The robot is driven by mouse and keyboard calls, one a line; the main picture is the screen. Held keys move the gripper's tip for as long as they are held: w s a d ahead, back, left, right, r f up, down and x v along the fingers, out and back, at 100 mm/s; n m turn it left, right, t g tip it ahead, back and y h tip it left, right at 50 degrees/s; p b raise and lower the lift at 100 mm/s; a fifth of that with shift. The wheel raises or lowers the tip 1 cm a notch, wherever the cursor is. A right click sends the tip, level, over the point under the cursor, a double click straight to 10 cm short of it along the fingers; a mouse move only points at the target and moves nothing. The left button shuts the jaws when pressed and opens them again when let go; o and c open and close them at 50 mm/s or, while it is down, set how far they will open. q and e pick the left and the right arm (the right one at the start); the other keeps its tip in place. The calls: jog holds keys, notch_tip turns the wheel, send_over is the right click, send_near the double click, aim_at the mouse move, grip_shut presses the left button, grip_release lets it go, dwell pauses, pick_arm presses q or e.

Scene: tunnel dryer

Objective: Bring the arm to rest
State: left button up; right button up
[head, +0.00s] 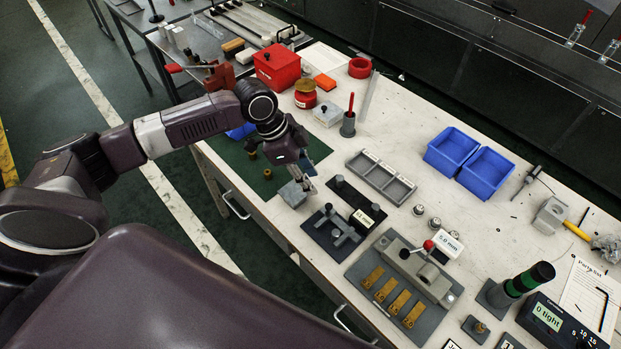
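My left arm comes in from the left and reaches over the near edge of the workbench (455,107). My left gripper (304,184) points down, close to a small grey block (292,195) near the bench's front edge. The fingertips are small here, and I cannot tell whether they touch the block or how far apart they are. My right arm and gripper are not in view.
A dark fixture (336,236) and a grey sectioned tray (381,177) stand just right of the gripper. A red box (277,67), a red jar (305,95) and a cup with a red-handled tool (348,125) stand behind. Two blue bins (486,172) lie farther right.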

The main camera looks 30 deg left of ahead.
pick_arm(q)
jog(key=s+d+f+n+t, duration=0.1)
jog(key=s+d+f+n, duration=0.3)
jog(key=s+d, duration=0.85)
jog(key=s+a+f+n+y, duration=0.2)
jog(key=s+a+n+y, duration=0.2)
jog(key=s+a+n, duration=0.45)
jog(key=s+a+f+m+b, duration=0.1)
jog(key=s+f+m+b, duration=0.2)
jog(key=f, duration=2.5)
jog(key=s+a+f+n+g+b, duration=0.1)
jog(key=s+a+f+b, duration=0.1)
jog(key=s+f, duration=1.5)
jog(key=shift+s+a+f+g, duration=0.4)
jog(key=shift+a+f, duration=0.25)
jog(key=shift+f, duration=0.3)
